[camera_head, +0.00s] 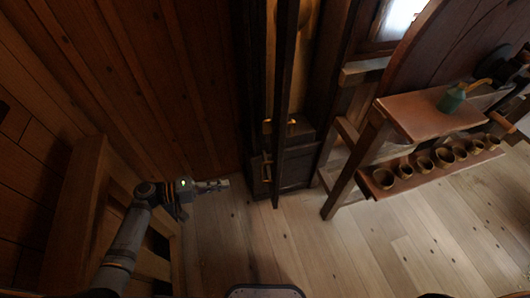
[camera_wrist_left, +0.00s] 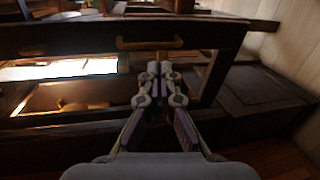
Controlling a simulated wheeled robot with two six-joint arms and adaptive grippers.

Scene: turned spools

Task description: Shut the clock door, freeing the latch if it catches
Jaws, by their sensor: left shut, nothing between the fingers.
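The tall dark wooden clock (camera_head: 294,175) stands at the back centre of the head view. Its narrow door (camera_head: 284,85) stands open, seen nearly edge-on, with the lit inside of the case beside it. A brass handle (camera_head: 267,170) is low on the door, and it also shows in the left wrist view (camera_wrist_left: 149,44). My left gripper (camera_head: 226,183) is shut and empty, left of the door and apart from the handle in the head view. In the wrist view its fingertips (camera_wrist_left: 160,68) are just below the handle; contact cannot be told. My right gripper is out of view.
A wooden bench (camera_head: 425,120) with a green can (camera_head: 451,100) stands to the right; several small turned cups line its lower shelf (camera_head: 440,168). A wooden frame (camera_head: 80,215) is close to my left arm. The plank floor (camera_head: 270,240) in front of the clock is clear.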

